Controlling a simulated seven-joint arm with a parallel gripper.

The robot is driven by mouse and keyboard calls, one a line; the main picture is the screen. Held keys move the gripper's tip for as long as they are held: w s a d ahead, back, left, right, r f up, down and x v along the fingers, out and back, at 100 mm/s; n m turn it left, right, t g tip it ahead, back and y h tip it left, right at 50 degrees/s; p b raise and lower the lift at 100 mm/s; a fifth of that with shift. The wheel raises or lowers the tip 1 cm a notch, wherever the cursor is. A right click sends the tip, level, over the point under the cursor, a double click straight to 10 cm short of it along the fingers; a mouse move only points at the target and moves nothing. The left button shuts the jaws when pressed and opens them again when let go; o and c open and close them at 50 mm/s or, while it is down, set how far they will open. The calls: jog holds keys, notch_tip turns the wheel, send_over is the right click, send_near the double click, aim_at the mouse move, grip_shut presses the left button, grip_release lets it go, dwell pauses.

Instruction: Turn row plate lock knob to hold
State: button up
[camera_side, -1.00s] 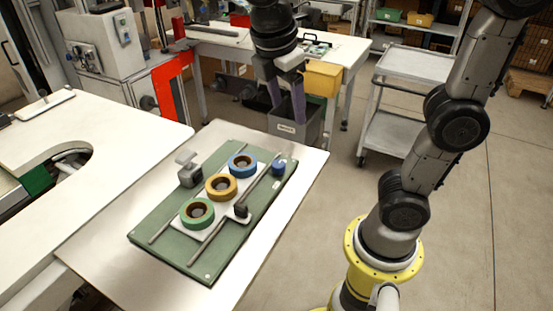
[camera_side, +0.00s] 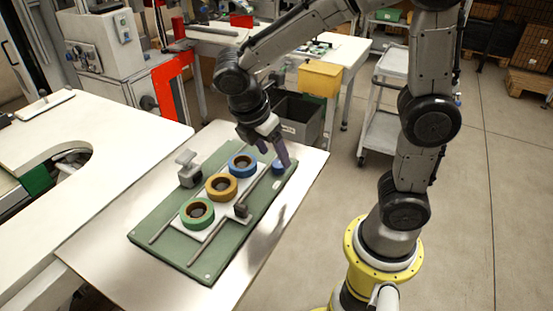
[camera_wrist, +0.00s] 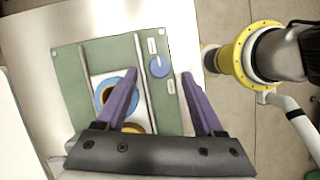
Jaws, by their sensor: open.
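The blue lock knob (camera_side: 278,167) sits at the far right corner of the green board (camera_side: 160,237). In the wrist view the knob (camera_wrist: 159,67) is round with a pale pointer line, and a small white label lies on either side along the board; their text is too small to read. My gripper (camera_side: 275,157) is open above the knob, purple fingers pointing down. In the wrist view the fingertips (camera_wrist: 159,75) appear on either side of the knob, apart from it. The white row plate (camera_side: 228,212) lies under the tape reels.
A blue reel (camera_side: 242,157), an amber reel (camera_side: 221,178) and a green reel (camera_side: 197,204) stand in a row between two rails. A grey bin (camera_side: 295,122) stands behind the table.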

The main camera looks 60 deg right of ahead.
aim_at(278, 164)
jog(key=shift+x, duration=1.75)
grip_shut()
